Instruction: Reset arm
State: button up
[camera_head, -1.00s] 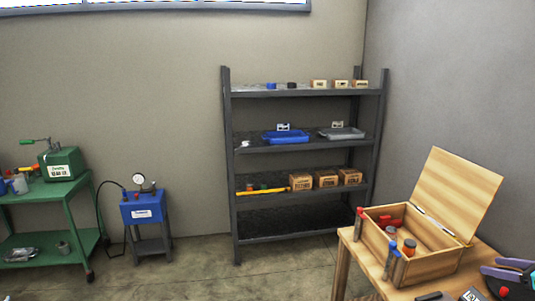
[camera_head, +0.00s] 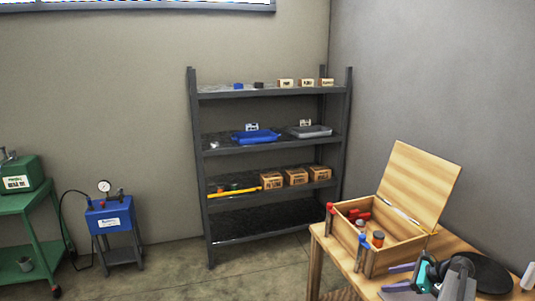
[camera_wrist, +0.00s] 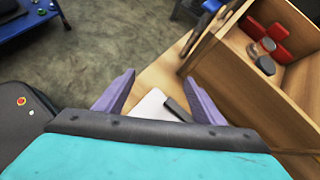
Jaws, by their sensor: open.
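My gripper (camera_head: 398,276) is at the lower right of the head view, over the wooden table beside the open wooden box. In the wrist view its two purple fingers (camera_wrist: 157,96) stand apart with nothing between them. Below them lie a white item (camera_wrist: 152,106) and a small dark piece (camera_wrist: 177,109) on the table. The wooden box (camera_head: 395,262) has its lid up and holds red pieces and jars. In the wrist view the box (camera_wrist: 225,65) is close to the right of the fingers.
A grey shelf rack (camera_head: 270,145) with trays and small cartons stands against the back wall. A blue machine (camera_head: 110,216) and a green cart (camera_head: 40,222) are at the left. The wooden table (camera_head: 330,245) fills the lower right. The floor between is clear.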

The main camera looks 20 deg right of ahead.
jog(key=s+a+f+n+g, duration=0.1)
jog(key=a+f+n+g, duration=0.25)
jog(key=a+f, duration=0.55)
jog(key=a+f+n+g+y, duration=0.15)
jog(key=a+f+n, duration=0.3)
jog(key=a, duration=0.85)
jog(key=s+a+f+n+g, duration=0.1)
jog(key=a+f+n+g, duration=0.25)
jog(key=a+f, duration=0.65)
jog(key=s+a+f+n+g+h, duration=0.1)
jog(key=s+a+f+n, duration=0.3)
jog(key=a, duration=0.3)
jog(key=s+a+f+n+g+h, duration=0.1)
jog(key=s+a+n+g, duration=0.15)
jog(key=s+a, duration=0.35)
jog(key=s+a+f+n+g+h, duration=0.1)
jog(key=s+a+f+n+h, duration=0.1)
jog(key=s+a+n, duration=0.4)
jog(key=s+a+f+n+g+h, duration=0.1)
jog(key=s+a+f+n+h, duration=0.15)
jog(key=s+n, duration=0.4)
notch_tip(320, 180, down, 10)
jog(key=s+m+b, duration=0.1)
jog(key=m+b, duration=0.1)
jog(key=b, duration=0.8)
jog(key=shift+s+d+r, duration=0.25)
jog(key=shift+s+d, duration=0.15)
jog(key=shift+d, duration=0.05)
jog(key=shift+d, duration=0.1)
